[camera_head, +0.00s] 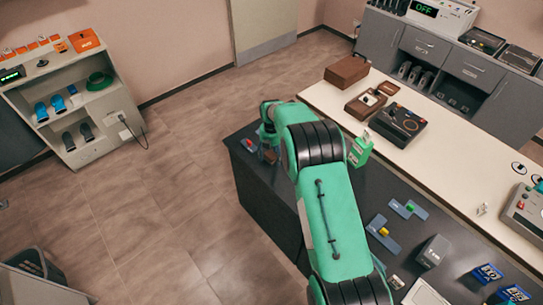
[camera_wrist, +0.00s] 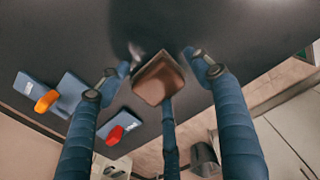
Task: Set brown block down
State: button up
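The brown block (camera_wrist: 158,80) shows in the wrist view between the fingertips of my gripper (camera_wrist: 158,62). The blue side fingers curl in to its left and right edges, and a third finger meets it from below in the picture. My gripper looks shut on the block, over or at the dark tabletop (camera_wrist: 235,25); I cannot tell whether the block touches the surface. In the head view my gripper (camera_head: 268,146) is at the far left end of the dark table (camera_head: 255,180), and the block is not clearly visible there, mostly hidden by my arm.
Blue pieces with an orange knob (camera_wrist: 47,101) and a red knob (camera_wrist: 115,135) lie left of my gripper in the wrist view. A white counter (camera_head: 440,165) with brown boxes (camera_head: 346,71) and a dark device (camera_head: 398,124) runs along the table's right side.

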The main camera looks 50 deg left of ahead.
aim_at(272, 155)
jog(key=shift+r, duration=0.15)
notch_tip(272, 155, up, 12)
dwell(0.9)
dwell(0.6)
jog(key=shift+r, duration=0.1)
dwell(0.3)
